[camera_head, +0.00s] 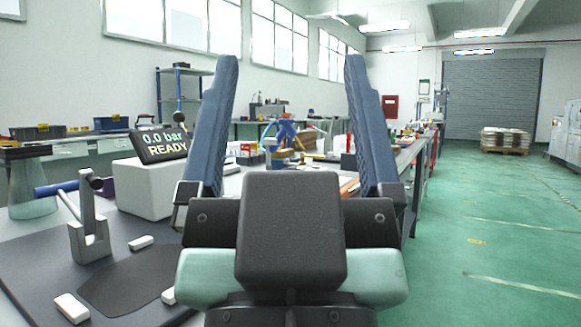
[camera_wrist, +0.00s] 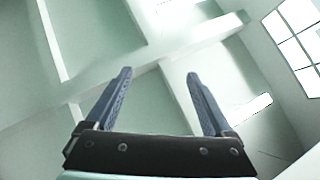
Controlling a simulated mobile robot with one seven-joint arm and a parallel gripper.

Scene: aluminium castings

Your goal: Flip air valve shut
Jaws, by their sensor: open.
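My gripper (camera_head: 290,125) is open and empty in the head view, its two blue fingers pointing up and wide apart. It also shows open in the wrist view (camera_wrist: 157,100), against the ceiling. A black ball knob on a stem (camera_head: 179,90) shows behind the display. I cannot tell which of these, if any, is the air valve. My gripper touches none of them.
A tilted display (camera_head: 160,144) reads "0.0 bar READY" above a white box (camera_head: 143,188). Small white blocks (camera_head: 72,307) lie on the dark plate (camera_head: 30,265). A cluttered bench runs behind. Green floor (camera_head: 480,220) is open at right.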

